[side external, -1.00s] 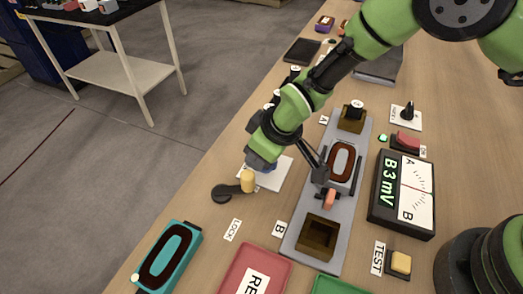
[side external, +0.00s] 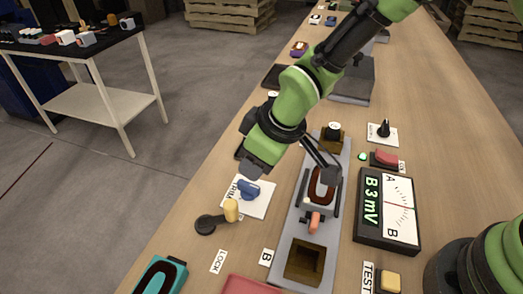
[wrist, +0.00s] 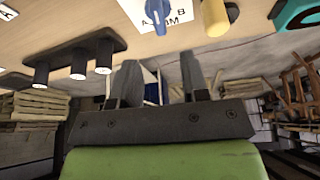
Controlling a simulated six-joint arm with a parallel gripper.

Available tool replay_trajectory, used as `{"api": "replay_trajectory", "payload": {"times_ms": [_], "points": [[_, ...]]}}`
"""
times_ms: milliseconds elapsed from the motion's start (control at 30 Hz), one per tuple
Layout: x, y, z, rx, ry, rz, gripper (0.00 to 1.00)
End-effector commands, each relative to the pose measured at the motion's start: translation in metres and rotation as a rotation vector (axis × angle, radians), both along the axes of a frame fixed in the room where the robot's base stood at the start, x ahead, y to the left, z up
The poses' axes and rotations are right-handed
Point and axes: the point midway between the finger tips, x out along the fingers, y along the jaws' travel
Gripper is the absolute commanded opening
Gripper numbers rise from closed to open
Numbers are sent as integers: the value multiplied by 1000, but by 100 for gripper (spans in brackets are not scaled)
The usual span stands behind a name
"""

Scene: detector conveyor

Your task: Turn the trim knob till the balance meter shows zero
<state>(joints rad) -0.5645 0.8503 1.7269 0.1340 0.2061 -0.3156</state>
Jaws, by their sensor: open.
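The blue trim knob (side external: 248,190) sits on a white card left of the rail; I take it as the trim knob from its A and B marks. In the wrist view the blue knob (wrist: 157,9) shows at the top edge, beyond and between my fingertips. My gripper (side external: 253,165) is above the knob, apart from it. In the wrist view my gripper (wrist: 159,70) is open with nothing between its fingers. The balance meter (side external: 388,210) at right reads "B 3 mV" in green; its needle is too small to read exactly.
A black lever with a yellow grip (side external: 231,211) stands close to the knob, by the LOCK label (side external: 218,261). The grey rail (side external: 284,247) with a carriage lies to the right. Black posts (wrist: 75,65) show in the wrist view. A yellow TEST button (side external: 390,281) is at front right.

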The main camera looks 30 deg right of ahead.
Motion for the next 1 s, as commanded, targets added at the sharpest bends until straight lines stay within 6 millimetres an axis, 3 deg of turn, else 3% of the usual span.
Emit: {"api": "replay_trajectory", "payload": {"times_ms": [200,600,1000], "points": [[-6,-4,18,0,0,-1,42],[-5,-3,18,-6,12,4,42],[10,10,22,-188,254,32,42]]}}
